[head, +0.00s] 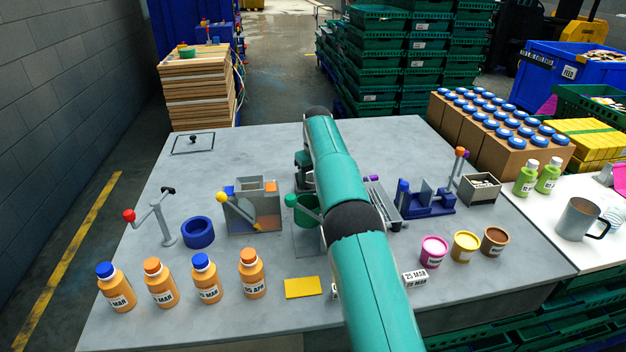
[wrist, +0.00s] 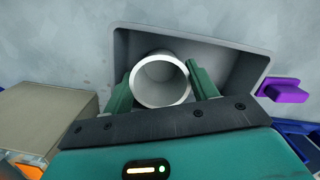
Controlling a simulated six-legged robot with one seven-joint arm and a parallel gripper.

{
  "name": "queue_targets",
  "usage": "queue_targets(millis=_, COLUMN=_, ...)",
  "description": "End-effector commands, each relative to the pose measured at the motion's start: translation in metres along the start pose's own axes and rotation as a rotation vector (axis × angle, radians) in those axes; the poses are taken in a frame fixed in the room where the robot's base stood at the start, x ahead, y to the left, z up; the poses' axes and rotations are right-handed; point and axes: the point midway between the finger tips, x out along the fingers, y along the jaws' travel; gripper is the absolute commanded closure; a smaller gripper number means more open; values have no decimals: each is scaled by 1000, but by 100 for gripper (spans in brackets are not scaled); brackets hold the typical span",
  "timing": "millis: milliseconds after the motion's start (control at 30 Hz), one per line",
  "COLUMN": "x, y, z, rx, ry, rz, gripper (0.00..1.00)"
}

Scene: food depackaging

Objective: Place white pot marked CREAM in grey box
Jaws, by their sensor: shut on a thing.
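In the wrist view, my gripper (wrist: 161,84) is shut on a white round pot (wrist: 158,102), with one green finger on each side. I look into the pot's open top, and no CREAM marking shows from here. The pot overlaps a grey box (wrist: 262,62) with sloping walls and a dark inside. I cannot tell whether the pot is above the box floor or touching it. In the head view, my arm hides the pot and most of the area around my gripper.
A purple tab (wrist: 284,91) sticks out right of the grey box. In the head view, several orange bottles (head: 207,280) stand at the front left, and small coloured pots (head: 465,246) stand at the right.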

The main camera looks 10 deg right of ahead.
Motion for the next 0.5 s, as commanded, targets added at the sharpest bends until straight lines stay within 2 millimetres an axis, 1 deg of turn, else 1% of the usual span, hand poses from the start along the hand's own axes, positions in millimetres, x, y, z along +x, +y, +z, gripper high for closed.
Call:
queue_targets(millis=67, x=3, y=0, z=-1, rx=0, ry=0, rz=0, gripper=72)
queue_targets(millis=267, x=3, y=0, z=-1, rx=0, ry=-1, rz=0, gripper=72)
queue_targets(millis=400, x=7, y=0, z=-1, rx=0, ry=-1, rz=-1, gripper=72)
queue_targets(millis=433, x=6, y=0, z=-1, rx=0, ry=-1, rz=-1, gripper=36)
queue_targets(millis=467, x=6, y=0, z=-1, rx=0, ry=-1, rz=-1, gripper=33)
queue_targets(millis=500, x=6, y=0, z=-1, rx=0, ry=-1, rz=0, gripper=33)
